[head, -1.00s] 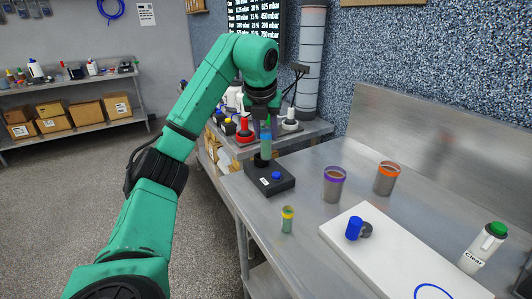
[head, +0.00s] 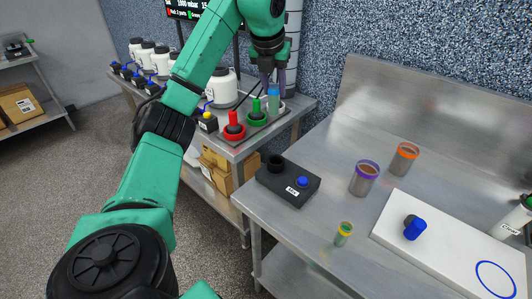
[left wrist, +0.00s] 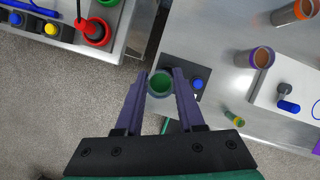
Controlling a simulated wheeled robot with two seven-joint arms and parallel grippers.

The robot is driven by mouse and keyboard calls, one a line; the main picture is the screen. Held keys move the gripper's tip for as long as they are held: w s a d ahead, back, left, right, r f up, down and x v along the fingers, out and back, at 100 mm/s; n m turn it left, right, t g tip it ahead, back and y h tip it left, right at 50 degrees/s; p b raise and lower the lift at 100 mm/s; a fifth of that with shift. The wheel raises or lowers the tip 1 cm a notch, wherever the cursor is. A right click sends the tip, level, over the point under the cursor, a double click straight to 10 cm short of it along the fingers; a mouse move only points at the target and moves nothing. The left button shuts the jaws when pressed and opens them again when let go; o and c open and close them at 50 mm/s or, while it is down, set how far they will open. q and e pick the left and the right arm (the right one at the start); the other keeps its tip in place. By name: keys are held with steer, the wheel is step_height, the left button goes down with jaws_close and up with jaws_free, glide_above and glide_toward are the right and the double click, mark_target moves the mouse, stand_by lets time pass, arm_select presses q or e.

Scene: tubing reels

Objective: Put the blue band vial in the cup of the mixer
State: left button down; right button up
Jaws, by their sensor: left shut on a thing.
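The blue band vial (head: 274,97) hangs upright in my left gripper (head: 273,80), which is shut on its upper part. In the left wrist view the vial (left wrist: 160,84) shows from above with green inside, between the fingers of the left gripper (left wrist: 161,80). The mixer (head: 275,184) is a black box with a blue button and a round black cup (head: 275,162) at its far left corner. In the head view the vial is held above and apart from the cup. The cup is hidden in the left wrist view. My right gripper is not in view.
A white board (head: 450,238) holds a blue-and-black item. Red (head: 233,128) and green stands and white jars are on the rear bench.

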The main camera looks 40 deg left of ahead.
arm_select(q)
steer(key=f, duration=0.6)
steer(key=d+f+p, duration=0.1)
steer(key=f, duration=0.5)
steer(key=d+f, duration=0.1)
steer(key=f, duration=0.6)
steer(key=shift+w, duration=0.2)
steer(key=shift+a+f, duration=0.1)
steer(key=shift+f, duration=0.15)
steer(key=shift+a+f, duration=0.15)
steer(key=shift+f, duration=0.05)
steer(key=c, duration=0.6)
jaws_free()
steer(key=shift+o, duration=0.4)
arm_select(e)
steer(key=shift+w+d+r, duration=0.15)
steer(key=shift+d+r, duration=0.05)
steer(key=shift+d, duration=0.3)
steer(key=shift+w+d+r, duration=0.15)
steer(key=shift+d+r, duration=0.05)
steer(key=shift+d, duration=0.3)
arm_select(q)
steer(key=shift+r, duration=0.15)
